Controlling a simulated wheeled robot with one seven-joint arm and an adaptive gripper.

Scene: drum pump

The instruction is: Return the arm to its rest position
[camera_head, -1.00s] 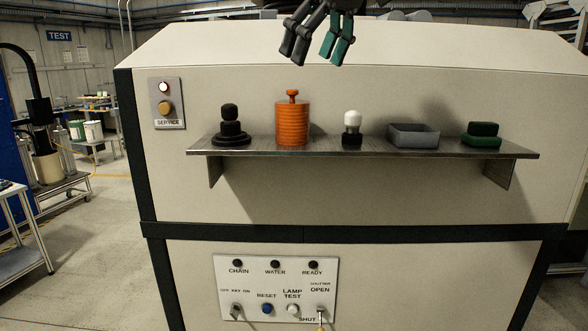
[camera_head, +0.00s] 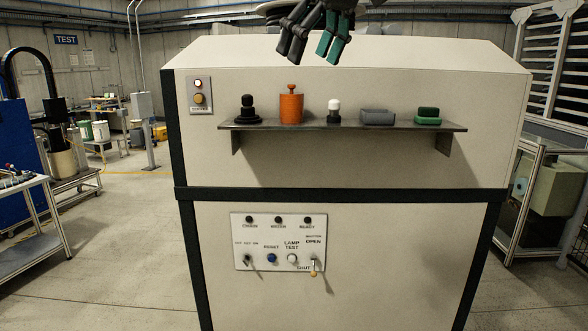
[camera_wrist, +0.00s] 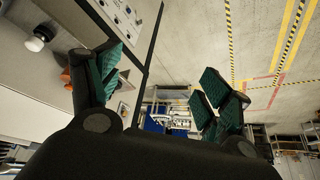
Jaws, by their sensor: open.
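My gripper (camera_head: 312,58) hangs at the top of the head view, in front of the upper part of a large beige cabinet (camera_head: 350,95). Its black fingers with green pads are apart and nothing is between them. In the wrist view my gripper (camera_wrist: 160,85) is also spread wide and empty. Most of my arm is out of the picture above.
A shelf (camera_head: 345,126) on the cabinet bears an orange canister (camera_head: 291,107) and several small items. A switch panel (camera_head: 278,242) is below. Open floor (camera_head: 110,260) lies left, with a trolley (camera_head: 25,235); a metal rack (camera_head: 530,190) stands right.

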